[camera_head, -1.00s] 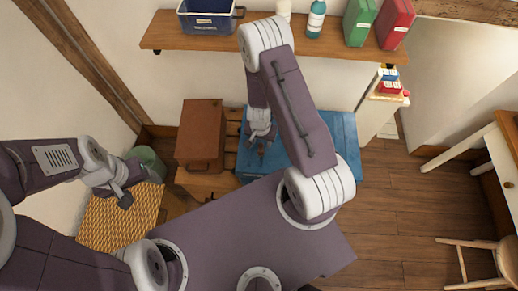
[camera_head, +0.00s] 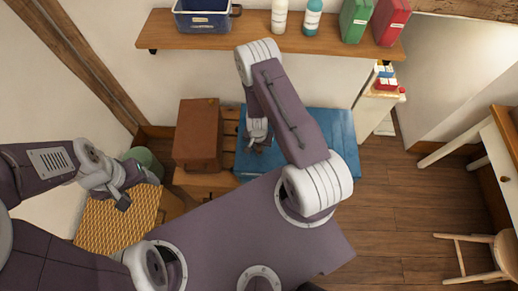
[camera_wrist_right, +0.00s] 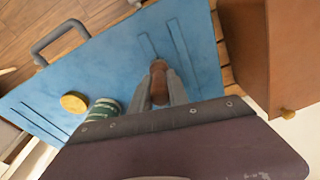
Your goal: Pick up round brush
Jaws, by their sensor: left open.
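The blue chest lid (camera_head: 325,140) lies under my right gripper (camera_head: 258,138). In the right wrist view, a small brown object, apparently the round brush (camera_wrist_right: 158,84), sits between the two fingers of my right gripper (camera_wrist_right: 160,88). The fingers look closed against its sides; its lower end is partly hidden. Whether it touches the lid cannot be told. My left gripper (camera_head: 125,190) is open and empty, above the woven yellow surface at the left.
A yellow disc (camera_wrist_right: 74,102) and a green tin (camera_wrist_right: 104,108) are on the lid. A brown case (camera_head: 198,135) stands left of the chest. A shelf (camera_head: 260,42) with bottles, a bin and binders runs behind. A stool (camera_head: 500,255) stands at right.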

